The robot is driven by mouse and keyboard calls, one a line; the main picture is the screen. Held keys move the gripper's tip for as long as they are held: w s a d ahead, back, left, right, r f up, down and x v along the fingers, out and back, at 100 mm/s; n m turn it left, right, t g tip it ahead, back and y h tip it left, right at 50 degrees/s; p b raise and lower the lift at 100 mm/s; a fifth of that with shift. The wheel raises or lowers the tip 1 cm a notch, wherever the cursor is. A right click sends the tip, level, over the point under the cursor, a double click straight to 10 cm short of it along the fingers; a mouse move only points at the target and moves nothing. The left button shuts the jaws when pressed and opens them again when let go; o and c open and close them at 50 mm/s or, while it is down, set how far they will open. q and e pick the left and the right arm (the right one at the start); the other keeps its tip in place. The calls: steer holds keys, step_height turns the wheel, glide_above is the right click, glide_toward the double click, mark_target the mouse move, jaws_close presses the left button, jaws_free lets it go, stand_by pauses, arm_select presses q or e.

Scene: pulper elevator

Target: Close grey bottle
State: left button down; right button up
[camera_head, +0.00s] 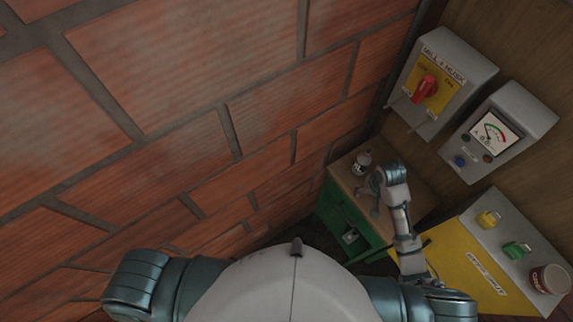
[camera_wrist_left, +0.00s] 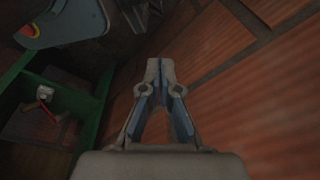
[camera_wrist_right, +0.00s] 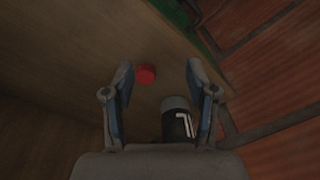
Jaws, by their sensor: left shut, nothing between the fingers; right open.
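The bottle (camera_head: 361,158) stands on the wooden top of the green cabinet, against the brick wall. In the right wrist view the bottle (camera_wrist_right: 176,122) is dark with a grey top and a white mark, inside my right gripper's span near the right finger. A small red round cap-like piece (camera_wrist_right: 146,74) lies on the wood between the fingertips in that view. My right gripper (camera_head: 367,199) is open beside the bottle; its fingers (camera_wrist_right: 160,72) hold nothing. My left gripper (camera_wrist_left: 160,68) is shut and empty near the brick wall, and out of the head view.
The green cabinet (camera_head: 338,215) has a wooden top. Grey switch boxes, one with a red knob (camera_head: 425,88) and one with a gauge (camera_head: 495,133), hang on the wall at right.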

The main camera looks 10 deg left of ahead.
steer(key=shift+m+g, duration=0.3)
steer(key=shift+m, duration=0.4)
steer(key=w+r, duration=0.1)
steer(key=w+d+r, duration=0.1)
steer(key=w+r, duration=0.1)
steer(key=w, duration=0.1)
steer(key=shift+d+r, duration=0.2)
steer(key=shift+d, duration=0.1)
arm_select(q)
steer(key=s+a+f, duration=0.2)
steer(key=s+f, duration=0.2)
steer(key=s, duration=0.5)
steer(key=shift+a+f+g, duration=0.15)
steer(key=shift+f+g, duration=0.15)
steer(key=shift+f, duration=0.1)
arm_select(e)
steer(key=shift+d+f, duration=0.1)
steer(key=shift+d, duration=0.15)
steer(key=shift+d+f, duration=0.1)
steer(key=shift+f, duration=1)
arm_select(q)
steer(key=shift+w, duration=0.1)
arm_select(e)
steer(key=shift+a+f, duration=0.1)
steer(key=shift+a, duration=0.1)
